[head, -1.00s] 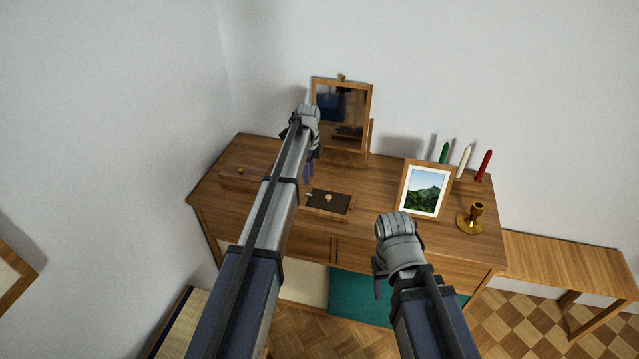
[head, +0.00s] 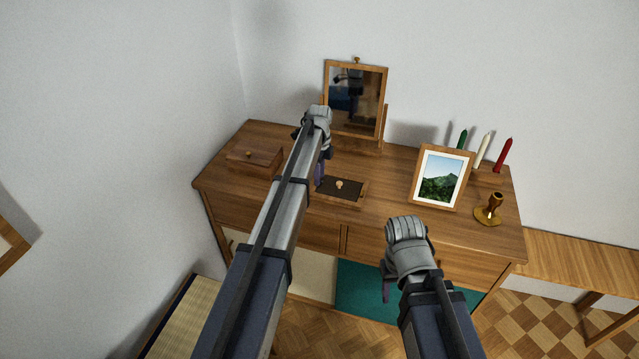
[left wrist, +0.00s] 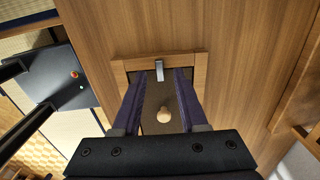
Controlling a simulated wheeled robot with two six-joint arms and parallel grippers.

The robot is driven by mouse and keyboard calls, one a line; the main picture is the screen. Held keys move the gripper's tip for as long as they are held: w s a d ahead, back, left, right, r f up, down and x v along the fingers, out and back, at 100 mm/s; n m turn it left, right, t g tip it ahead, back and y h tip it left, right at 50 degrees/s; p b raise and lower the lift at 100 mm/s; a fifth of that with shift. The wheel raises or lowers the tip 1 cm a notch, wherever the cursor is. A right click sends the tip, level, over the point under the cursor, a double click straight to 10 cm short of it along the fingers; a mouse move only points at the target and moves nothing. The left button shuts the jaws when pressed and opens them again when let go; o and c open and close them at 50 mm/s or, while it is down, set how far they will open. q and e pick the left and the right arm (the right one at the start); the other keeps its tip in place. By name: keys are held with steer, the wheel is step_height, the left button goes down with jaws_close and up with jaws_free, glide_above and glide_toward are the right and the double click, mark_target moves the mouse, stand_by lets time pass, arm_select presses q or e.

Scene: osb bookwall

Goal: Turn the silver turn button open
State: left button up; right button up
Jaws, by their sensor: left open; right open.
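The silver turn button (left wrist: 159,72) sits on the wooden frame (left wrist: 200,72) of a small dark panel (left wrist: 152,98), with its tip reaching over the panel's edge. A round light wooden knob (left wrist: 163,115) stands on the panel. In the head view the dark panel (head: 351,188) and knob (head: 339,184) lie on the dresser; the button is hidden behind my left gripper (head: 320,176). In the left wrist view my left gripper (left wrist: 159,75) is open, its purple fingers on either side of the button; contact cannot be told. My right gripper (head: 387,288) points down in front of the dresser.
On the dresser top (head: 385,222) stand a mirror (head: 356,98), a wooden box (head: 256,158), a framed picture (head: 441,180), several candles (head: 483,150) and a brass candle holder (head: 490,210). A low bench (head: 580,265) is at the right.

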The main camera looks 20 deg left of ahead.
arm_select(q)
steer(key=shift+f, duration=0.25)
jaws_close()
stand_by(0.5)
